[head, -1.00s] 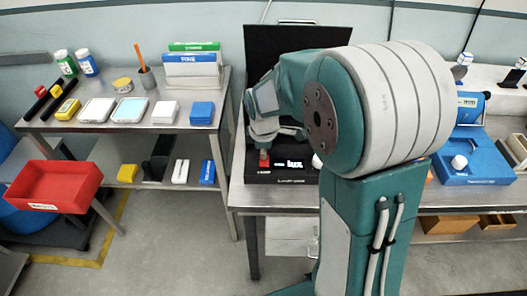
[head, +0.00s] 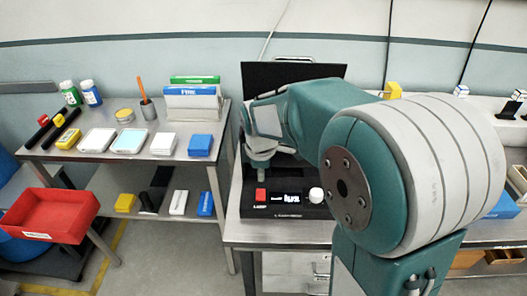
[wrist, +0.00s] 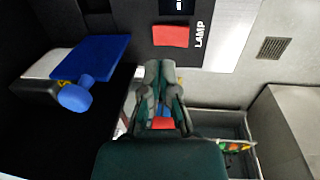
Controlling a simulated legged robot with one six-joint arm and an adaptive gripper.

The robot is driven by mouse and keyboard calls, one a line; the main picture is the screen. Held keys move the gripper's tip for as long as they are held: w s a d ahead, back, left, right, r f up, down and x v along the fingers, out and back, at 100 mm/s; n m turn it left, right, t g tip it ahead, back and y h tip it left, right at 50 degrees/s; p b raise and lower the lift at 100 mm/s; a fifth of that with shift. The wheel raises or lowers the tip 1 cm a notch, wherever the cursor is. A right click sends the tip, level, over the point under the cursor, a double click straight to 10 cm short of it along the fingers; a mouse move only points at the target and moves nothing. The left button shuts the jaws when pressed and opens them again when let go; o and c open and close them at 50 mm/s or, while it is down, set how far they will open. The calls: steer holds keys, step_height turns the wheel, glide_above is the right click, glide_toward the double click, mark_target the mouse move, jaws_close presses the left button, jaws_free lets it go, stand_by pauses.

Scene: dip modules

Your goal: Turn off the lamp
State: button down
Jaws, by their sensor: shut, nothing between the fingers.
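A black control panel (head: 285,213) stands on the metal bench in the head view. It carries a red button (head: 261,195) marked LAMP, a lit display (head: 291,198) and a white knob (head: 316,195). The red button also shows at the top of the wrist view (wrist: 170,36), beside its white LAMP lettering. My gripper (wrist: 160,68) is shut and empty, apart from the button in that picture. In the head view my wrist hangs above and behind the button, and the fingertips are hard to make out. The lamp itself cannot be identified.
A dark upright screen (head: 290,74) stands behind the panel. To the left is a shelf bench (head: 222,112) with boxes, trays and bottles. A red bin (head: 47,215) stands at the lower left. A blue object (wrist: 85,60) shows left in the wrist view.

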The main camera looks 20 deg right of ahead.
step_height(320, 180, up, 4)
step_height(320, 180, up, 4)
glide_above(264, 192)
steer(key=a, duration=0.2)
steer(key=shift+s+d+r+m, duration=0.5)
steer(key=shift+s+r+m, duration=0.95)
steer(key=shift+s, duration=0.6)
steer(key=s+d+f+m+t, duration=0.1)
steer(key=s+m+t, duration=0.3)
steer(key=s+m, duration=0.7)
steer(key=s, duration=0.5)
steer(key=shift+s, duration=0.25)
steer(key=shift+m, duration=0.25)
